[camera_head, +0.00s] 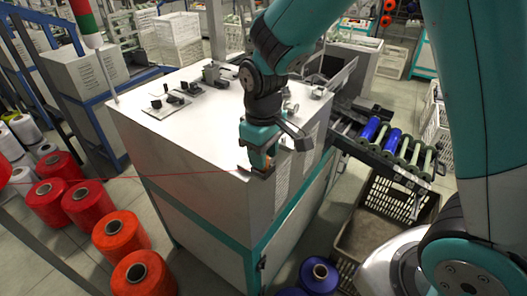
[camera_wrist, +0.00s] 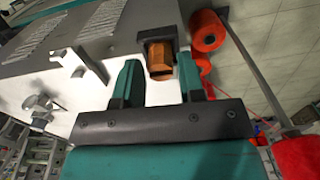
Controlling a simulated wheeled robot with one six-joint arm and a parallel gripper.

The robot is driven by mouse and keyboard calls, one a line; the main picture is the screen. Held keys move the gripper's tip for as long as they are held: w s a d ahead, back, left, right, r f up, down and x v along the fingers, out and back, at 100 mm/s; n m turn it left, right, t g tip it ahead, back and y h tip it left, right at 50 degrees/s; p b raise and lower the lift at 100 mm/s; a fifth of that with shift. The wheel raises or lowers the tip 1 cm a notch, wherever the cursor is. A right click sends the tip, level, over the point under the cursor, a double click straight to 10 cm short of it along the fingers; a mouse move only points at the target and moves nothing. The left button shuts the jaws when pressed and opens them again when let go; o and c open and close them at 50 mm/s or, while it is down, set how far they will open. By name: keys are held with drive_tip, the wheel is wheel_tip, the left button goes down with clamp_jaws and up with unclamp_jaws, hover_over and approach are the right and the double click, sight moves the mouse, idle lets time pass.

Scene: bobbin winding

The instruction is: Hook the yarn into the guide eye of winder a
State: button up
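The red yarn (camera_head: 95,181) runs thin and nearly straight from the left edge to my gripper (camera_head: 262,168) in the head view. In the wrist view my gripper (camera_wrist: 162,75) has its two teal fingers on either side of a small orange-brown block (camera_wrist: 161,62) with a black part at its far end. The gripper is at the near upper edge of a white winder cabinet (camera_head: 190,135) with teal trim. Pale brackets (camera_wrist: 82,64) stand out beside the left finger. I cannot make out which part is the guide eye.
Red cones (camera_head: 84,204) and orange cones (camera_head: 122,234) stand on the floor left of the cabinet. A rack with blue and green bobbins (camera_head: 393,142) projects at the right, above a dark crate (camera_head: 419,206). A pole (camera_head: 103,70) rises at the cabinet's left corner.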

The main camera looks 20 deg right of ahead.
drive_tip(key=c, duration=0.5)
wheel_tip(320, 180, up, 5)
drive_tip(key=p, duration=0.4)
drive_tip(key=shift+f, duration=0.2)
